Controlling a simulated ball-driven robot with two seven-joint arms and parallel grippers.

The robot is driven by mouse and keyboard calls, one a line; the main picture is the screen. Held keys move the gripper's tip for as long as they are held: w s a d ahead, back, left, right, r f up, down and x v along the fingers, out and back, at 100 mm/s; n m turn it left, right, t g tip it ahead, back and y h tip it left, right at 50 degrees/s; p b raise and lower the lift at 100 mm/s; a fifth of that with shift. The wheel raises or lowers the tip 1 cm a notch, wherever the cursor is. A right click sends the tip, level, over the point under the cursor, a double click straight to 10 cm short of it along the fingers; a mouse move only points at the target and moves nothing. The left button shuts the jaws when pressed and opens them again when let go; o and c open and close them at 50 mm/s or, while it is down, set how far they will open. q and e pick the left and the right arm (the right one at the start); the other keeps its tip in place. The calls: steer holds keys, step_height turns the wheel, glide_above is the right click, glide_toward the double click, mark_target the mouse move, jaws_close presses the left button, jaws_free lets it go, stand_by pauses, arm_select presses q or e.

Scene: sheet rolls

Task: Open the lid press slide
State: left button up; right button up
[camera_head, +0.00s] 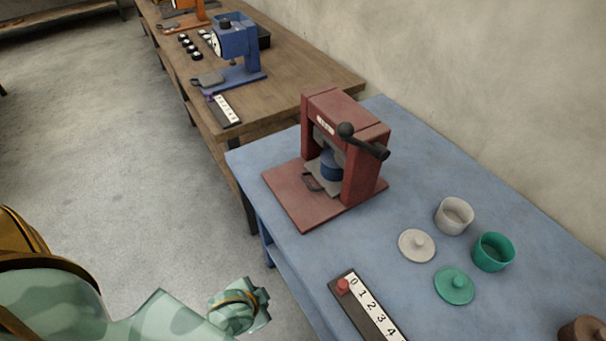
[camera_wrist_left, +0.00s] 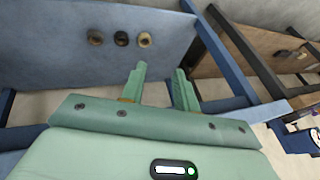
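The red-brown lid press (camera_head: 365,185) stands on the blue table (camera_head: 440,150). Its black ball-ended lever (camera_head: 368,143) sticks out at the upper right. The slide, a grey plate with a dark handle (camera_head: 312,183), sits low between the posts, with a blue jar (camera_head: 331,166) on it under the press head. How far the slide is out is hard to tell. My left arm comes in at the lower left in the head view, well away from the press. My left gripper (camera_wrist_left: 160,72) is open and empty in the wrist view, its two green fingers apart. My right gripper is not in view.
White and green jars (camera_head: 492,252) with loose lids (camera_head: 417,245) lie right of the press. A number strip (camera_head: 375,318) with a red marker lies at the front edge. A brown object (camera_head: 583,329) is at lower right. A blue press (camera_head: 236,45) stands on the wooden table behind.

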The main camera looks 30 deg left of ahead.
arm_select(q)
steer(key=w+r+n+t+h+b, duration=0.1)
steer(key=w+r+n+t, duration=0.45)
steer(key=w+r, duration=0.75)
steer(key=w+r+n+t+h, duration=0.1)
steer(key=w+r+n+t, duration=0.2)
steer(key=w+r+t, duration=0.95)
steer(key=s+a+r+n+g+y, duration=0.1)
steer(key=a+r+n+g+y, duration=0.4)
steer(key=a+r+n+y, duration=0.6)
steer(key=s+a+r+n+g+y, duration=0.2)
steer(key=a+r+n+g+y, duration=0.3)
steer(key=a+n+y, duration=0.75)
step_height(320, 180, down, 4)
steer(key=s+a+f+n+g+h, duration=0.15)
steer(key=n+g+h, duration=0.35)
steer(key=n+g, duration=0.8)
steer(key=n+t+h, duration=0.2)
steer(key=n+h, duration=0.7)
steer(key=h, duration=1)
glide_toward(304, 177)
steer(key=b+x, duration=0.7)
steer(key=b, duration=0.4)
steer(key=shift+f, duration=0.35)
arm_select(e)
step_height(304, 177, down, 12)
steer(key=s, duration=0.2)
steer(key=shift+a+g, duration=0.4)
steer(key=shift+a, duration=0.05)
